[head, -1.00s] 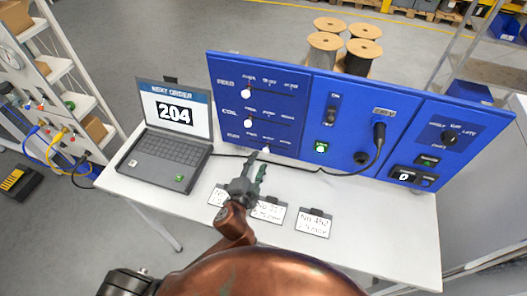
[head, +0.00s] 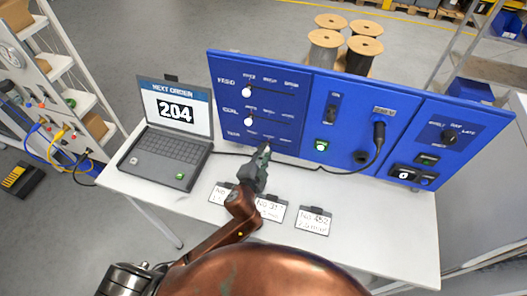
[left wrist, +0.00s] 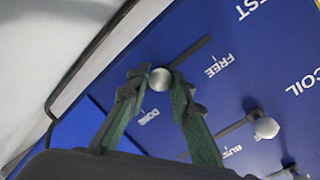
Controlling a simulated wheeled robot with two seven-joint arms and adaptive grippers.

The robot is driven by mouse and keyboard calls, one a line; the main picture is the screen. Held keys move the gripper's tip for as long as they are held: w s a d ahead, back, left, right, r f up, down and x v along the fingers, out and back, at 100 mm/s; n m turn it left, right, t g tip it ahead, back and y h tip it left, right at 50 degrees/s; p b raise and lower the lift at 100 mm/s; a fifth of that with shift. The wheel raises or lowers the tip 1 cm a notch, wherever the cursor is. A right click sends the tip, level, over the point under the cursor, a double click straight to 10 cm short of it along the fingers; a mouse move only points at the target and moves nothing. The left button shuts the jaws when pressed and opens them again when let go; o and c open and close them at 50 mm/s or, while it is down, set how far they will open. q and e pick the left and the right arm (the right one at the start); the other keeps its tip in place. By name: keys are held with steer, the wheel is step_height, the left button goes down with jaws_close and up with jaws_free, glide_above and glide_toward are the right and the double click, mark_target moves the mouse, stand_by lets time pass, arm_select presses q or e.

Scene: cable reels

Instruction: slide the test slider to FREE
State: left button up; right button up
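The blue panel (head: 297,135) stands along the back of the table. In the left wrist view, the round silver knob of the test slider (left wrist: 160,79) is at the lower-left end of its slot, beside the DONE label (left wrist: 148,117). The FREE label (left wrist: 218,66) is farther up the slot to the right. My left gripper (head: 265,150) is at the panel's lower left and hides the knob in the head view. In the left wrist view, its green fingertips (left wrist: 160,84) are on both sides of the knob and look closed on it. My right gripper is not in view.
A laptop (head: 172,140) showing 204 is left of the gripper. Label cards (head: 313,221) lie in front of the panel. A black cable (head: 345,172) runs along the table.

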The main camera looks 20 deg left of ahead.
arm_select(q)
jaws_close()
steer(key=a+p, duration=0.2)
steer(key=a, duration=0.5)
steer(key=shift+w, duration=0.15)
